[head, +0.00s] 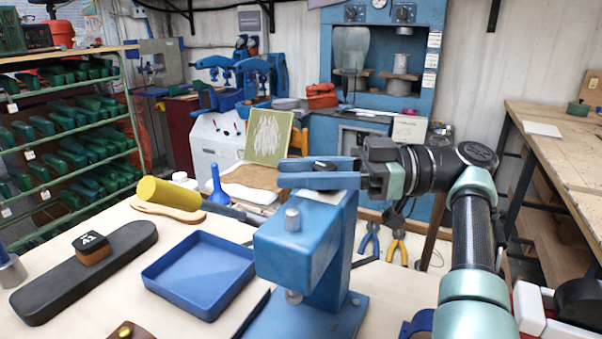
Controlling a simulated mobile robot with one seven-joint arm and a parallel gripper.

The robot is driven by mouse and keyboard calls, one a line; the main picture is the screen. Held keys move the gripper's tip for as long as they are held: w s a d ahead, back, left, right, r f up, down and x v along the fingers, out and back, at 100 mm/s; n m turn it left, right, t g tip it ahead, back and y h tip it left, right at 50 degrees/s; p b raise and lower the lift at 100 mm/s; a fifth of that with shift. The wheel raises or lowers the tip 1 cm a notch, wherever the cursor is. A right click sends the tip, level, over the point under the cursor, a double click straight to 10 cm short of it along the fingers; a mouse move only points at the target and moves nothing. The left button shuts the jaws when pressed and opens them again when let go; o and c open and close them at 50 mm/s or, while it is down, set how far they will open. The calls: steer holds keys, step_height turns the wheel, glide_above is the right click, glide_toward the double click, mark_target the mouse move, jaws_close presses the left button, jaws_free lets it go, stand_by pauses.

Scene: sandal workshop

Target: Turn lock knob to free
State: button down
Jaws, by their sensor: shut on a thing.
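A blue bench press (297,248) stands on the light worktop near the middle of the head view. A small black knob (325,164) shows at the top of its column; I take it to be the lock knob. My gripper (300,173) comes in from the right with its two blue fingers level over the column top. It is shut on the black knob, whose upper part shows between the fingers. The fingers hide the knob's lower part, and its turn position cannot be read.
A blue tray (200,274) lies left of the press. A black sole-shaped plate (85,270) with a stamp block (91,247) lies further left. A yellow-headed mallet (170,193) lies behind the tray. Pliers (398,248) hang behind the press.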

steer(key=shift+g, duration=0.4)
stand_by(0.4)
steer(key=c, duration=0.5)
jaws_free()
steer(key=shift+s, duration=0.1)
step_height(320, 180, up, 10)
steer(key=p, duration=0.5)
steer(key=shift+p, duration=0.4)
